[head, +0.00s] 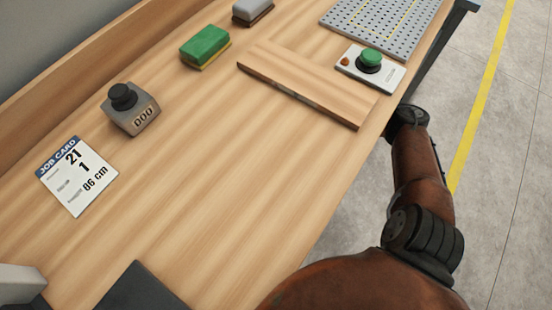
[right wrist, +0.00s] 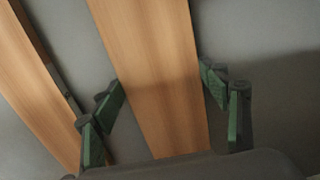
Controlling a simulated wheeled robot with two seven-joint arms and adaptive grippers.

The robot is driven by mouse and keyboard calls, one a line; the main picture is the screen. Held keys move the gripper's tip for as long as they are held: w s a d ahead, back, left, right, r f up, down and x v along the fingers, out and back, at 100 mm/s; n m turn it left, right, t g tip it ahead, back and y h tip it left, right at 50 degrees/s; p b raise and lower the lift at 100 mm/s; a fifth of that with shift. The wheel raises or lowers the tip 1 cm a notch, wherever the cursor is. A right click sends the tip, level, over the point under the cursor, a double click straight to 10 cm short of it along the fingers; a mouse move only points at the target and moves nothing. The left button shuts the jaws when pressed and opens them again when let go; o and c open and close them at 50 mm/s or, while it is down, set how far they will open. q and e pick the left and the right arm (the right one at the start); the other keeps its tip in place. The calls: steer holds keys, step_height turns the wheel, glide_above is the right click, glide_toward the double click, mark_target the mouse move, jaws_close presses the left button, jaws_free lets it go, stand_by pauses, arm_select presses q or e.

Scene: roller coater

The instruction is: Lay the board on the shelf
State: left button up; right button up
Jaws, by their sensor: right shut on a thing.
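In the right wrist view a long, light wooden board (right wrist: 155,45) runs between the green-padded fingers of my right gripper (right wrist: 162,84). The gripper is shut on it, a finger along each long side. In the head view my right arm reaches down at the bench's right edge, and its hand is hidden there. A flat wooden board (head: 308,82) also shows on the bench top in the head view; I cannot tell whether it is the same board. I cannot identify a shelf for certain. My left gripper is not in view.
The wooden bench (head: 220,190) has clear room in its middle. Around it are a green-button box (head: 385,75), a perforated plate (head: 385,22), a green block (head: 205,45), a knob box (head: 133,112) and a job card (head: 78,178). A wooden strip (right wrist: 35,85) lies left of the right gripper.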

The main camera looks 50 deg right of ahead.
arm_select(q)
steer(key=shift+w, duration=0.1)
arm_select(e)
steer(key=shift+f, duration=0.15)
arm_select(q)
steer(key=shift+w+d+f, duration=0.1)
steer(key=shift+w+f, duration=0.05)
arm_select(e)
steer(key=o, duration=1.4)
steer(key=shift+o, duration=0.2)
steer(key=shift+r, duration=0.45)
step_height(320, 180, up, 6)
steer(key=p, duration=0.3)
steer(key=shift+r, duration=0.15)
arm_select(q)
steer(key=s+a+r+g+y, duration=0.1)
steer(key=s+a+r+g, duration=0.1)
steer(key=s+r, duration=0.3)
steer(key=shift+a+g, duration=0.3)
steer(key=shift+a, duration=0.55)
arm_select(e)
steer(key=shift+r, duration=0.3)
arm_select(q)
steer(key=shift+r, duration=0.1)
